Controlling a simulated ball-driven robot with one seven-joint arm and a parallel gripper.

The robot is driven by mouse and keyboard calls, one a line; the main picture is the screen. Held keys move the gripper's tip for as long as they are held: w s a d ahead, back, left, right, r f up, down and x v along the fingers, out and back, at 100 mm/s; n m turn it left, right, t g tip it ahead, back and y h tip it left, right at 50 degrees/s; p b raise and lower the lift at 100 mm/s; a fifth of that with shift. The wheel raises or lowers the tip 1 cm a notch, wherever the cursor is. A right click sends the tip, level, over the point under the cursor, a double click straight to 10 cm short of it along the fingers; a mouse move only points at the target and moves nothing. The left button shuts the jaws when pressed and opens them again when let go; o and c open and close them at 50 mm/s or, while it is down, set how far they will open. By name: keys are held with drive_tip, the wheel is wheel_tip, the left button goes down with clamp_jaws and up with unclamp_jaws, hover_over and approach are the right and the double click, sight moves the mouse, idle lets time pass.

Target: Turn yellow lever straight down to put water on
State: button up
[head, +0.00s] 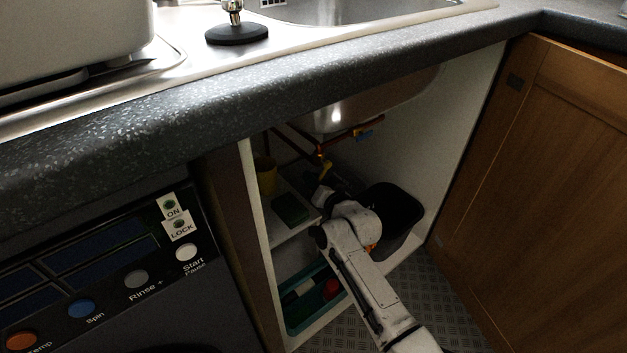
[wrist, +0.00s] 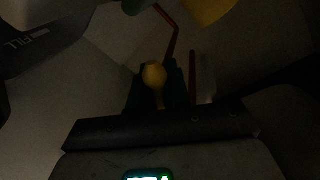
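The yellow lever (head: 325,167) is on the copper pipework under the sink, inside the open cupboard. In the head view it slants beside the pipe, just above my gripper (head: 323,191). In the dark wrist view a rounded yellow end (wrist: 154,74), seemingly the lever's, lies between the dark fingers of my gripper (wrist: 158,88). The fingers are close around it. Whether they press on it is too dark to tell. My arm reaches into the cupboard from the lower right.
A blue lever (head: 364,134) is on the pipe to the right. A black bin (head: 397,222) stands right of my arm. A yellow container (head: 265,175) and a green item (head: 291,209) are at left. The white cupboard side (head: 255,215) and wooden door (head: 540,180) flank the opening.

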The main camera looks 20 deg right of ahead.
drive_tip(key=o, duration=0.4)
drive_tip(key=shift+c, duration=0.2)
drive_tip(key=s+d+r+p, duration=0.1)
drive_tip(key=s+p, duration=0.1)
drive_tip(key=s, duration=0.8)
drive_tip(key=shift+s+d+p, duration=0.35)
drive_tip(key=shift+p, duration=0.05)
drive_tip(key=shift+r, duration=0.1)
